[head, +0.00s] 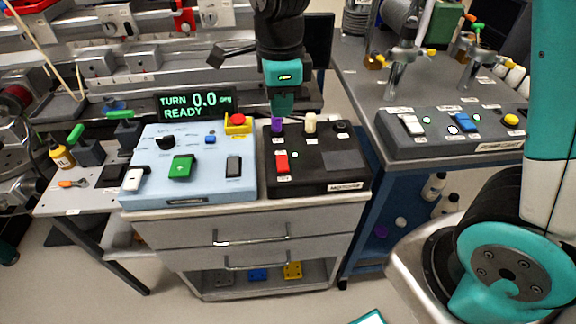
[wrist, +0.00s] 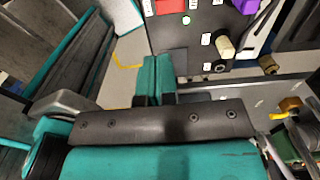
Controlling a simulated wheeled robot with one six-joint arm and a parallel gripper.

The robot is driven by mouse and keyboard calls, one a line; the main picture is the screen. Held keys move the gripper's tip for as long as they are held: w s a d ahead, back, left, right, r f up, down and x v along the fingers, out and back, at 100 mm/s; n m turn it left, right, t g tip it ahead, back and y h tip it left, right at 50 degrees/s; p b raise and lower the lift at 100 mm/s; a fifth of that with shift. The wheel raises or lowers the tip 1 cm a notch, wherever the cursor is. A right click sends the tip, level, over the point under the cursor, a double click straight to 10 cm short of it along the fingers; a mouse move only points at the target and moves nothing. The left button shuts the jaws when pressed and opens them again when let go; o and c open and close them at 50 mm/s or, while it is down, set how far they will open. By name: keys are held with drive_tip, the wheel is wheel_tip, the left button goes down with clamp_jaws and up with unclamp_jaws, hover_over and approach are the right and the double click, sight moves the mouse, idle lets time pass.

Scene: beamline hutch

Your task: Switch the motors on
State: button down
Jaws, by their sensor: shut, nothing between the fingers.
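The black box labelled MOTORS (head: 340,187) stands on the grey cabinet. It carries a red rocker switch (head: 282,163), a lit green lamp (head: 295,154), a purple knob (head: 277,125), a cream knob (head: 310,123) and a black knob (head: 341,125). My gripper (head: 281,112) is shut and empty, above the back edge of this box near the purple knob. In the wrist view the shut teal fingers (wrist: 157,72) point toward the box, with the red switch (wrist: 166,6), green lamp (wrist: 186,20) and cream knob (wrist: 225,47) beyond. I cannot tell whether the fingers touch anything.
A light-blue box (head: 215,180) with a green switch and yellow-based red button stands to the left. A display (head: 195,103) behind reads "TURN 0.0 READY". A grey box (head: 460,143) with several controls sits on the right bench. Metal rails lie behind the boxes.

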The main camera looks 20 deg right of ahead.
sight(284, 168)
drive_tip(key=shift+d+f, duration=0.15)
wheel_tip(284, 168, down, 14)
drive_tip(key=shift+r, duration=0.1)
idle(0.6)
